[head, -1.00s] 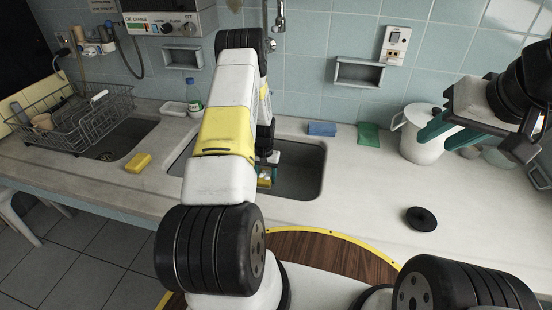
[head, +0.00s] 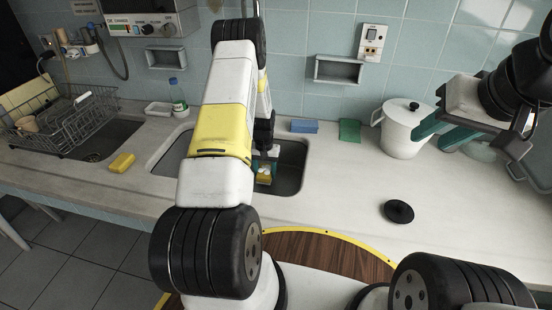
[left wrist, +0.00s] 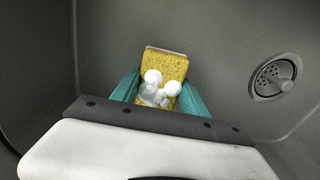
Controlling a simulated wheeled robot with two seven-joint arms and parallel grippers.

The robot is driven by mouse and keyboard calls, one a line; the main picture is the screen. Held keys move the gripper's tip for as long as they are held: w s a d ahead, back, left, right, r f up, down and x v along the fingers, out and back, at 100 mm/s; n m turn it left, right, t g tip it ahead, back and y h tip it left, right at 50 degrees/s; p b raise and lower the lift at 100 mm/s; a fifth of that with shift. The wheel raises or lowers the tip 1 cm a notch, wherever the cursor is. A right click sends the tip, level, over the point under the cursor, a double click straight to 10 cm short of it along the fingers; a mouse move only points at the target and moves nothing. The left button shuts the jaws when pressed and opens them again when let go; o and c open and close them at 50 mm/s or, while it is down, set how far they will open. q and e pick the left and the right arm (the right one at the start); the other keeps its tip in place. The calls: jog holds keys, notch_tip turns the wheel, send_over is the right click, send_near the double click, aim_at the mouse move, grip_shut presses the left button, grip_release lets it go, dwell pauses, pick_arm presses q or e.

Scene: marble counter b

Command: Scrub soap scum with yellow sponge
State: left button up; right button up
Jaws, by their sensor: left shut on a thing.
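A yellow sponge (left wrist: 165,68) stands between the teal fingers of my left gripper (left wrist: 152,90) in the left wrist view. The gripper is shut on it, inside the grey sink (head: 290,178). White foamy blobs (left wrist: 160,88) show against the sponge's face; I cannot tell whether they sit on it or in front of it. In the head view the left gripper (head: 264,168) is partly hidden by my forearm, with a bit of yellow between its fingers. My right gripper (head: 442,132) is open and empty, above the counter beside a white lidded pot (head: 402,140).
Another yellow sponge (head: 122,163) lies on the counter left of the sink. A blue sponge (head: 304,126) and a green pad (head: 350,130) lie behind the sink. A black disc (head: 398,211) lies on clear counter at right. A drain (left wrist: 280,76) shows in the sink.

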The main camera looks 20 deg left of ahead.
pick_arm(q)
jog(key=shift+r, duration=2.55)
jog(key=shift+r, duration=0.1)
